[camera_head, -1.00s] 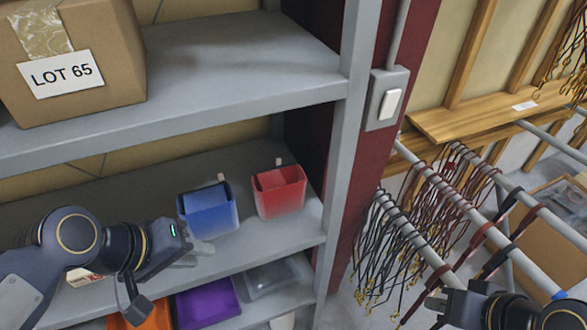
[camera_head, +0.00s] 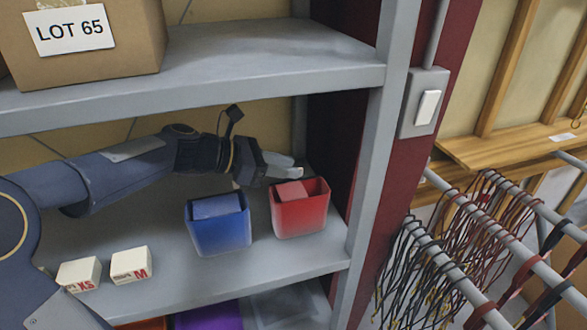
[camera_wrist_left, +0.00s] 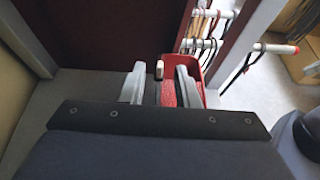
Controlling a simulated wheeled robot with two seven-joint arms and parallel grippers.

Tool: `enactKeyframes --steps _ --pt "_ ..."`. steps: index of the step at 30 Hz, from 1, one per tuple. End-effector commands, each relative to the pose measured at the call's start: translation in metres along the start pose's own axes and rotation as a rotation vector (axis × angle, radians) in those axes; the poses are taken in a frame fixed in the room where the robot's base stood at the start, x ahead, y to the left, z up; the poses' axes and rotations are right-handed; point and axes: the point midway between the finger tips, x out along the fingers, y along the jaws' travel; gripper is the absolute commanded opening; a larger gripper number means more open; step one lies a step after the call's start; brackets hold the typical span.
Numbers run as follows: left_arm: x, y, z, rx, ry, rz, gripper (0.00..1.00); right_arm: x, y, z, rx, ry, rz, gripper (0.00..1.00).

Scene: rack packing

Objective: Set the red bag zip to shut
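The red bag (camera_head: 300,215) looks like an open-topped red bin on the middle shelf, with a paler red block inside. My left gripper (camera_head: 284,166) is at the bag's back rim, reaching in from the left. In the left wrist view its two fingers (camera_wrist_left: 161,85) are apart, so it is open. The red bag (camera_wrist_left: 205,62) shows behind and between the fingers. A small pale tab (camera_wrist_left: 159,70), perhaps the zip pull, shows in the gap between them; I see no contact. In the head view the gripper hides the tab. My right gripper is not in view.
A blue bag (camera_head: 218,232) stands just left of the red one. White boxes marked XS (camera_head: 79,274) and M (camera_head: 130,265) sit further left. The upper shelf (camera_head: 250,75) is above my arm, and a shelf post (camera_head: 375,140) stands to the right.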

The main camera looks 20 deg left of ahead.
Motion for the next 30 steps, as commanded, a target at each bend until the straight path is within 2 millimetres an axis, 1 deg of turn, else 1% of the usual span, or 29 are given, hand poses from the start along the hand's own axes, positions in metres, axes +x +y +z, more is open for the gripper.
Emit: enactKeyframes --steps 1,3,6,15,21,22,30 --pt "0.007 0.0 -0.001 -0.001 0.0 -0.004 0.28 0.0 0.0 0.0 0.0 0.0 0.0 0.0" --pt "0.015 0.0 0.0 0.0 0.001 -0.002 0.28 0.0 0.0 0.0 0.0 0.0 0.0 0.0" --pt "0.022 0.0 0.0 0.001 0.001 -0.001 0.28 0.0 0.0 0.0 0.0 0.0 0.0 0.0" --pt "0.024 0.0 0.0 0.002 0.001 0.001 0.28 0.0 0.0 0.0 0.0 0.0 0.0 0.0" --pt "0.024 0.0 0.0 0.002 0.002 0.001 0.02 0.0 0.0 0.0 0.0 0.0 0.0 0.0" --pt "0.024 0.0 0.0 0.002 0.002 0.001 0.0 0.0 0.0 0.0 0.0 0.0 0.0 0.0" --pt "0.024 0.0 0.0 0.002 0.001 0.001 0.0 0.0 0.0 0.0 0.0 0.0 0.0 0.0"
